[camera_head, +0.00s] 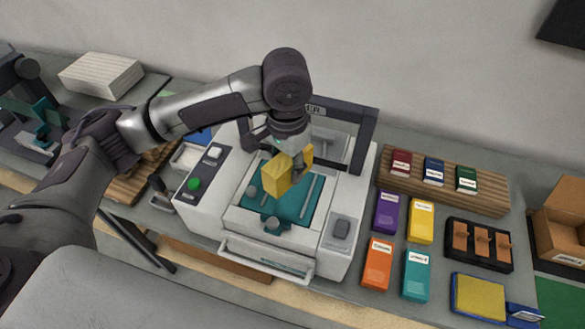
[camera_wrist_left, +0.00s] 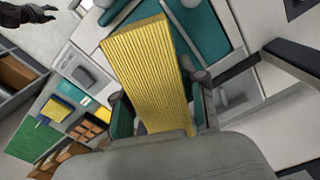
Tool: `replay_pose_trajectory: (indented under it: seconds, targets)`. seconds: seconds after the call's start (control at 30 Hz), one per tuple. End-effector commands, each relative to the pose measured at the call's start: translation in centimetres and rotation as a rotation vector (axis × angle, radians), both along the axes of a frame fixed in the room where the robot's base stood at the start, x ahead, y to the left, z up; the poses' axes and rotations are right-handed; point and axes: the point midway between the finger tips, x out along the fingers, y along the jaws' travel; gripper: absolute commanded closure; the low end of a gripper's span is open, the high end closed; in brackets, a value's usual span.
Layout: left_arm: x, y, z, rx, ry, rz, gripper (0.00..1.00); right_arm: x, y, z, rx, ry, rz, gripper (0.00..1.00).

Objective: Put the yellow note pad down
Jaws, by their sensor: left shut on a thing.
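My left gripper (camera_head: 292,163) is shut on the yellow note pad (camera_head: 276,179) and hangs over the machine's teal bed (camera_head: 295,207). The pad is a thick yellow block, held tilted. In the left wrist view the pad (camera_wrist_left: 150,72) shows its ridged side between the fingers of my left gripper (camera_wrist_left: 160,115). The gripper covers part of the pad. I cannot tell whether the pad touches the bed. A dark gripper, seemingly my right (camera_wrist_left: 42,12), shows at the top left of the wrist view, too small to read.
The white machine (camera_head: 340,232) has a dark upright frame (camera_head: 366,140) behind the bed and a front handle (camera_head: 265,262). To its right stand several coloured boxes, a black tray (camera_head: 507,256), a yellow-topped pad (camera_head: 479,297) and a cardboard box (camera_head: 560,235).

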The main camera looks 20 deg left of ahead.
Motion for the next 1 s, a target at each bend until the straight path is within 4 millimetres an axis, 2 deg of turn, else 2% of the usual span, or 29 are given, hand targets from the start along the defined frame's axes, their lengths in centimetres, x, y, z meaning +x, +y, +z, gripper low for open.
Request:
replay_pose_trajectory:
  seconds: [0.03, 0.17, 0.27, 0.37, 0.53, 0.9, 0.93, 1.0]
  targets:
    - [0.8, -0.1, -0.3, 0.0, 0.001, 0.003, 0.99, 0.1, 0.2, 0.4, 0.003, -0.003, 0.0, 0.6]
    - [2.1, -0.2, -1.1, -0.001, 0.0, 0.001, 0.99, 1.0, 0.4, 0.7, 0.005, -0.014, -0.001, 0.6]
    - [2.4, -0.2, -1.7, 0.001, 0.0, 0.0, 0.99, 2.0, 0.5, 1.0, 0.007, -0.03, 0.0, 0.6]
    - [2.3, -0.1, -3.1, 0.002, 0.004, 0.0, 0.99, 2.6, 0.5, 1.6, 0.008, -0.039, -0.001, 0.6]
    - [2.4, -0.1, -5.2, 0.001, 0.0, 0.0, 0.99, 2.4, 0.3, 2.2, 0.006, -0.037, 0.0, 0.6]
    - [2.3, -0.2, -5.6, 0.0, 0.0, 0.0, 0.99, 1.5, -0.2, 2.2, -0.002, -0.023, -0.001, 0.6]
    - [2.3, -0.2, -5.7, 0.0, 0.0, 0.0, 0.57, 1.5, -0.3, 2.2, -0.002, -0.023, -0.001, 0.6]
    - [2.4, -0.2, -5.7, 0.0, -0.001, -0.001, 0.46, 1.5, -0.3, 2.1, -0.003, -0.023, -0.001, 0.6]
